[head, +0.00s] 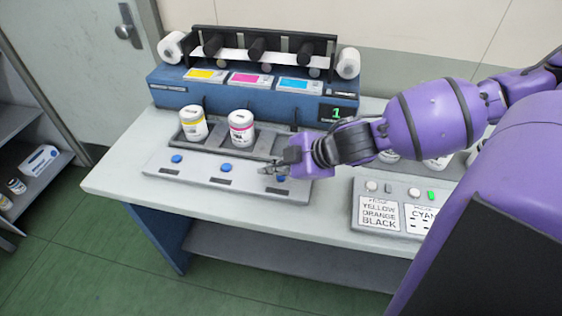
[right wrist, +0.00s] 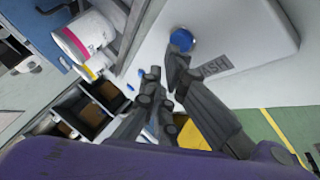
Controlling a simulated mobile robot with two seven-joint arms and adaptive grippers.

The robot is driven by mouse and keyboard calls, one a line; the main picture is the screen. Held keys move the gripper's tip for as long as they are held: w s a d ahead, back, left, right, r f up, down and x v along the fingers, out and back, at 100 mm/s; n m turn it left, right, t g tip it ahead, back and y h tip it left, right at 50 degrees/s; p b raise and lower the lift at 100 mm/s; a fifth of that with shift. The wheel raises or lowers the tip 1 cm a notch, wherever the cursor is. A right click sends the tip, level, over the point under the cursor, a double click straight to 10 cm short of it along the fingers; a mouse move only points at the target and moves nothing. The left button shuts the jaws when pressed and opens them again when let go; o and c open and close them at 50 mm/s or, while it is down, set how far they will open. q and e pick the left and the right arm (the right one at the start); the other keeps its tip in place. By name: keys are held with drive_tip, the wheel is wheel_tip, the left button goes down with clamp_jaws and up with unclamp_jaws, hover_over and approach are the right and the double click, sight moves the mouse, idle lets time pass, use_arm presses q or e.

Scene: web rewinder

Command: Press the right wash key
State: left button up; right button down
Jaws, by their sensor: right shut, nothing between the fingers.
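The pale wash panel (head: 200,177) lies along the front of the machine with three blue keys in a row. The left key (head: 177,159) and middle key (head: 225,168) are clear. The right wash key (head: 281,178) is partly hidden by my right gripper (head: 268,170), which is shut and empty over the panel's right end. In the right wrist view the right wash key (right wrist: 184,37) is a round blue button beside a WASH label (right wrist: 213,67). A fingertip of my right gripper (right wrist: 165,62) overlaps its edge; I cannot tell whether they touch. My left gripper is out of view.
A white jar with a yellow band (head: 193,124) and one with a magenta band (head: 241,129) stand in the dark rack behind the panel. The blue rewinder (head: 170,94) stands behind. A card panel (head: 366,226) lies at right. The table's front edge is clear.

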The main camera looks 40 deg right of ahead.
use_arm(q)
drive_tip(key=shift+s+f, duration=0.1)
use_arm(e)
drive_tip(key=shift+f, duration=0.4)
idle(0.4)
drive_tip(key=shift+r, duration=0.15)
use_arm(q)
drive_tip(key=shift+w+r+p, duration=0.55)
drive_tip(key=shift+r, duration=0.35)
use_arm(e)
drive_tip(key=shift+r, duration=0.65)
drive_tip(key=shift+r+p, duration=0.9)
drive_tip(key=shift+r, duration=0.65)
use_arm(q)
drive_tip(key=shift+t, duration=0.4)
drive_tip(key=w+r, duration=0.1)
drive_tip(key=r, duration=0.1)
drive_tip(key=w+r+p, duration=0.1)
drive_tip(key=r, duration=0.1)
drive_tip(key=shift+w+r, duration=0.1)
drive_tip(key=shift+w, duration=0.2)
use_arm(e)
wheel_tip(320, 180, up, 2)
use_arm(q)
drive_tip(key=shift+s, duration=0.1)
